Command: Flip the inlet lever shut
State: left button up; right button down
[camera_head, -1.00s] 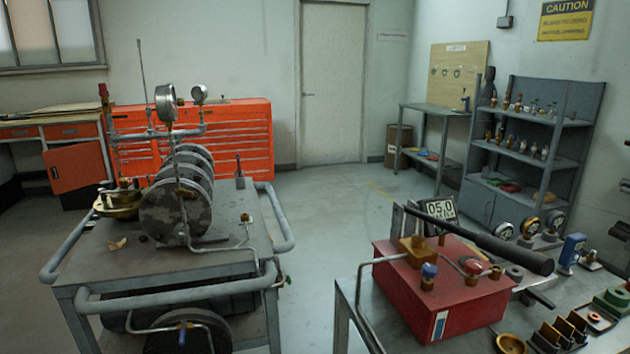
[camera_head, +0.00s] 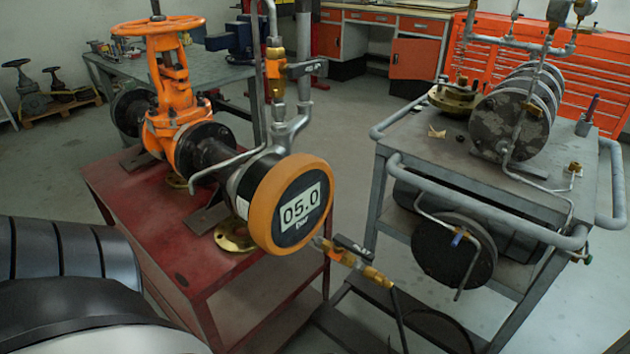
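An orange gate valve (camera_head: 172,95) with an orange handwheel stands upright on a red cart (camera_head: 150,235). A dark flange joins it to a round orange-rimmed gauge (camera_head: 297,205) reading 05.0. A brass fitting with a small dark lever (camera_head: 352,247) sits low at the gauge's right, with a hose running down from it. A second dark lever (camera_head: 305,68) sticks out to the right from a brass valve on the vertical pipe above the gauge. I cannot tell which one is the inlet lever. A part of my arm fills the lower left corner. Neither gripper shows.
A grey trolley (camera_head: 510,150) with stacked round plates and railings stands to the right, with floor between it and the red cart. A grey workbench (camera_head: 215,72) with a blue vise is behind the valve. Orange drawers (camera_head: 550,70) line the back right.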

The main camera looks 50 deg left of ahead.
aim_at(340, 240)
jog(key=u, duration=1.15)
jog(key=k, duration=0.75)
jog(key=u, duration=0.6)
jog(key=i, duration=1)
jog(key=z, duration=0.45)
